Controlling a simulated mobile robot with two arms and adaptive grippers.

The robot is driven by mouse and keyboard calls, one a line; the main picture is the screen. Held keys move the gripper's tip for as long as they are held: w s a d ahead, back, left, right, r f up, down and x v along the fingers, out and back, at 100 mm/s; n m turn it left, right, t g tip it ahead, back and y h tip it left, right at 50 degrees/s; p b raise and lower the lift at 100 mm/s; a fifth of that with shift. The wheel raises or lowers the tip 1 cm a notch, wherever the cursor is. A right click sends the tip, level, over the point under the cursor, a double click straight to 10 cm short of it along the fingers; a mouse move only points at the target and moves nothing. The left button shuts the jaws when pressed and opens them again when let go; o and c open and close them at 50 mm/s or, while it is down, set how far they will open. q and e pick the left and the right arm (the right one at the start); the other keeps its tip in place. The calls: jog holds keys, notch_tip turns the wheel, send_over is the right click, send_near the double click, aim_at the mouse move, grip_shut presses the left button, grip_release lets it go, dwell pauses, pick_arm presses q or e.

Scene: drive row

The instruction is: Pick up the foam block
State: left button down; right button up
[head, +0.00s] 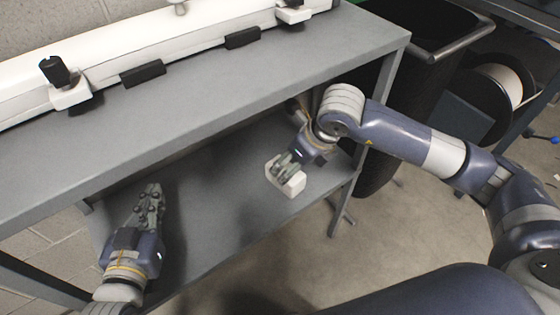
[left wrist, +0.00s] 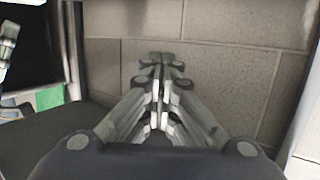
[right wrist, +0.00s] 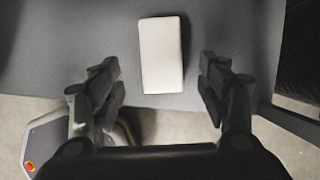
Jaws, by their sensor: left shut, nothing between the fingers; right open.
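The foam block (head: 290,184) is a small white block lying on the grey lower shelf (head: 215,215), close to its front edge. It also shows in the right wrist view (right wrist: 161,58), its whole upper face clear. My right gripper (head: 285,166) is open above the block. In the right wrist view its fingers (right wrist: 162,68) stand on both sides of the block, with a gap on each side; whether they reach down to its height I cannot tell. My left gripper (head: 153,190) is shut and empty over the left part of the shelf. It also shows in the left wrist view (left wrist: 161,62).
The upper shelf (head: 230,85) overhangs the lower one and carries a long white unit (head: 150,45) with black clamps. A shelf post (head: 362,140) stands to the right of the block. A black bin (head: 420,40) is beyond it. The middle of the lower shelf is clear.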

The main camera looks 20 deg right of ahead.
jog(key=shift+b+x, duration=0.4)
jog(key=shift+x, duration=0.9)
jog(key=x, duration=0.1)
jog(key=b+x, duration=0.1)
jog(key=x, duration=0.2)
jog(key=shift+w+a+f, duration=0.1)
jog(key=shift+w+f, duration=0.05)
jog(key=shift+w, duration=0.2)
pick_arm(q)
notch_tip(320, 180, up, 11)
jog(key=d+t+h, duration=0.1)
jog(key=t+h, duration=0.1)
jog(key=t, duration=0.4)
jog(key=shift+d, duration=0.25)
jog(key=shift+s+r+t+b, duration=0.2)
jog(key=shift+r+t+b, duration=0.1)
jog(key=shift+r, duration=0.05)
pick_arm(e)
jog(key=shift+f, duration=0.1)
pick_arm(q)
jog(key=shift+r+h, duration=0.25)
jog(key=shift+h, duration=0.05)
jog(key=shift+s+r+t, duration=0.45)
jog(key=shift+r+t, duration=0.15)
jog(key=shift+r, duration=0.05)
pick_arm(e)
jog(key=shift+f, duration=0.15)
jog(key=c, duration=1)
